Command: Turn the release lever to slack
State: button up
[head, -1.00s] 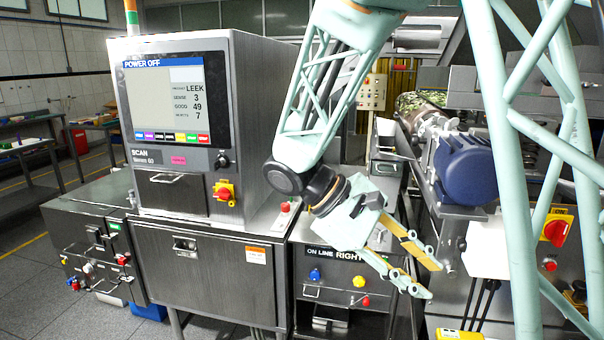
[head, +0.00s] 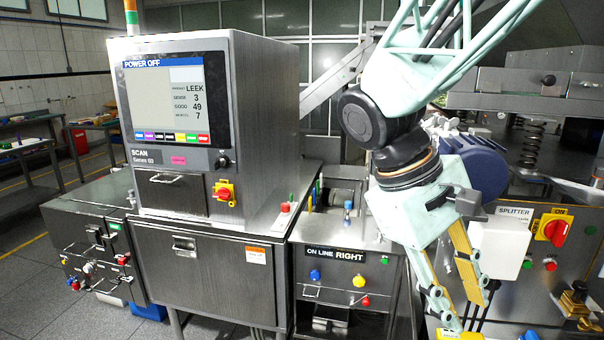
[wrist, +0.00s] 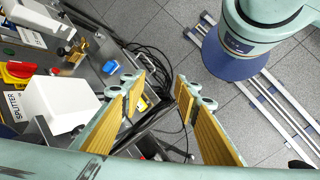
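The on line right panel (head: 335,255) is to the left. Cables (wrist: 160,60) hang near the fingers. Open floor shows below.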

jog(key=s+a+r+m+t+y, duration=0.2)
jog(key=s, duration=0.4)
jog(key=s+a+r+m+t+y, duration=0.2)
jog(key=s+t+y, duration=0.1)
jog(key=s, duration=0.4)
jog(key=shift+s+a+m, duration=0.15)
jog(key=shift+s+m, duration=0.05)
jog(key=shift+m, duration=0.2)
dwell(0.3)
jog(key=shift+c, duration=1.1)
jog(key=shift+a, duration=0.15)
